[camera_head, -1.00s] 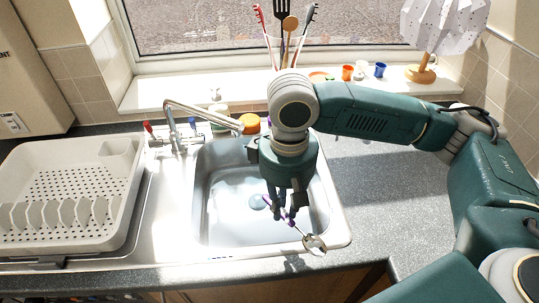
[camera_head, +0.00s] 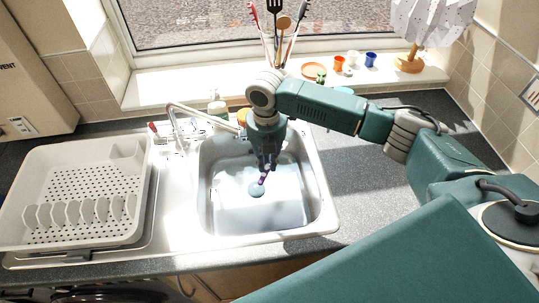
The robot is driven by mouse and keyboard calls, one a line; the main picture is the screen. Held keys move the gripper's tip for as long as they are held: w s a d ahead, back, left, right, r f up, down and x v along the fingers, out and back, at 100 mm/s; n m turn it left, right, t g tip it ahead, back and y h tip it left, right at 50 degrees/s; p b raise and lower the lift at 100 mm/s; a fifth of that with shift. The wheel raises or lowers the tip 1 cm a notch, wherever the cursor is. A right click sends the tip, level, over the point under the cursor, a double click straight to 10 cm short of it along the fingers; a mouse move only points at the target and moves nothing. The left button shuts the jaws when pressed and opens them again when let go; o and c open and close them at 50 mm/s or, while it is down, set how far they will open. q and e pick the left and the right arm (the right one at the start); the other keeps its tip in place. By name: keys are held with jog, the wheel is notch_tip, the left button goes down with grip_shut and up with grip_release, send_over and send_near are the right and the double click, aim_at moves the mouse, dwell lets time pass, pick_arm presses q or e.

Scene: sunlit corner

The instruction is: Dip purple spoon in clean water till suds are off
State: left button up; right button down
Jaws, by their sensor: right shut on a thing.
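My right gripper (camera_head: 266,164) points down over the sink (camera_head: 318,203) and is shut on the purple spoon (camera_head: 263,178). Only the purple handle shows clearly, just below the fingertips. The spoon's bowl end is not distinguishable, so I cannot tell whether it is in the water or if suds cling to it. The clear water (camera_head: 285,212) lies in the basin. A round bluish drain spot (camera_head: 256,190) shows beneath the spoon. My left gripper is not in view.
A white dish rack (camera_head: 75,190) stands on the drainer at left. The tap (camera_head: 190,110) rises behind the basin. A utensil holder stands on the sill, with small cups (camera_head: 339,63) and a white lamp (camera_head: 430,25) at right. The right counter (camera_head: 365,185) is mostly clear.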

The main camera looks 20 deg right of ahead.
jog(key=shift+d+f+n, duration=0.15)
jog(key=shift+d+n, duration=0.1)
jog(key=shift+n, duration=0.35)
jog(key=shift+w+d+f+n+p, duration=0.1)
jog(key=shift+d+f+n+p, duration=0.1)
jog(key=shift+n+p, duration=0.1)
jog(key=shift+f+n, duration=0.15)
jog(key=shift+n, duration=0.15)
jog(key=shift+f, duration=0.2)
jog(key=shift+f+b, duration=0.8)
jog(key=shift+b, duration=0.1)
jog(key=b, duration=0.4)
send_near(270, 201)
pick_arm(q)
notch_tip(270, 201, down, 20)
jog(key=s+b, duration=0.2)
jog(key=b, duration=1.2)
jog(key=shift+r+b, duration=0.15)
jog(key=shift+b, duration=0.25)
pick_arm(e)
notch_tip(270, 201, down, 6)
jog(key=shift+a+f, duration=0.1)
pick_arm(q)
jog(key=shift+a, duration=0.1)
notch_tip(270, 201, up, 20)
jog(key=p, duration=2)
pick_arm(e)
notch_tip(270, 201, up, 20)
jog(key=shift+f, duration=0.1)
